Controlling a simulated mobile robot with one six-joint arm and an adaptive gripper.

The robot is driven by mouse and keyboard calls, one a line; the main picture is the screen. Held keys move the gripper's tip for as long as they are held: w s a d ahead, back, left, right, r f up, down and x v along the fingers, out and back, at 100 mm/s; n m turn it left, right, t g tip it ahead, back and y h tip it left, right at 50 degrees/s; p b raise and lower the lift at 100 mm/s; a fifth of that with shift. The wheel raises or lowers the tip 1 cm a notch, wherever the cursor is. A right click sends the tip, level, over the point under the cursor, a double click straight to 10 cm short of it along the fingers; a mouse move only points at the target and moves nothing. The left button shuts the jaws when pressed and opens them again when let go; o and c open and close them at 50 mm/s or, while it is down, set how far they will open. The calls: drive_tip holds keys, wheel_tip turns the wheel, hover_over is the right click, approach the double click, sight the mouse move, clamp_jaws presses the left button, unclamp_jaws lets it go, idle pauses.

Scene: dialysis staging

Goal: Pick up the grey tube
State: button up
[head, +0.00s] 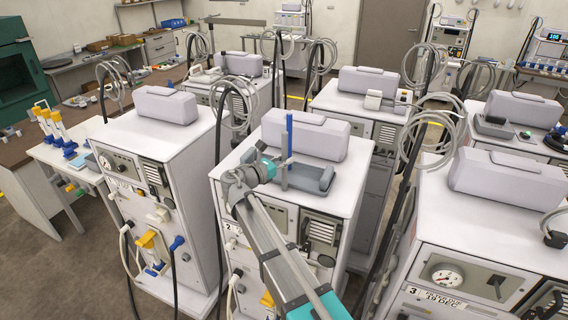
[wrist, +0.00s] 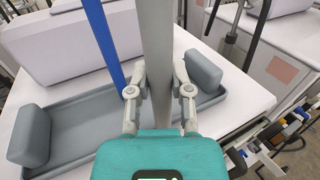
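The grey tube (wrist: 154,45) runs from the top edge of the wrist view down between the two fingers of my gripper (wrist: 159,90). The fingers lie close on both sides of it, with no clear gap, and look shut on it. In the head view my gripper (head: 274,166) is at the front of the middle machine's top. A blue tube (wrist: 105,45) stands upright just behind and to the left of the grey one; it also shows in the head view (head: 290,133). A grey tray (wrist: 75,125) with raised end blocks lies beneath. The grey tube's lower end is hard to make out.
The tray sits on a white machine top (head: 255,200), in front of a pale rounded housing (head: 305,134). Similar machines with coiled hoses stand close on both sides. A side table (head: 62,160) with yellow-and-blue items is at the left.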

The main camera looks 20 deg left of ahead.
clamp_jaws()
drive_tip(key=shift+r, duration=0.2)
drive_tip(key=shift+r+p, duration=0.75)
drive_tip(key=shift+p, duration=0.25)
drive_tip(key=s+r+p, duration=1.1)
drive_tip(key=s, duration=0.3)
drive_tip(key=shift+a, duration=0.4)
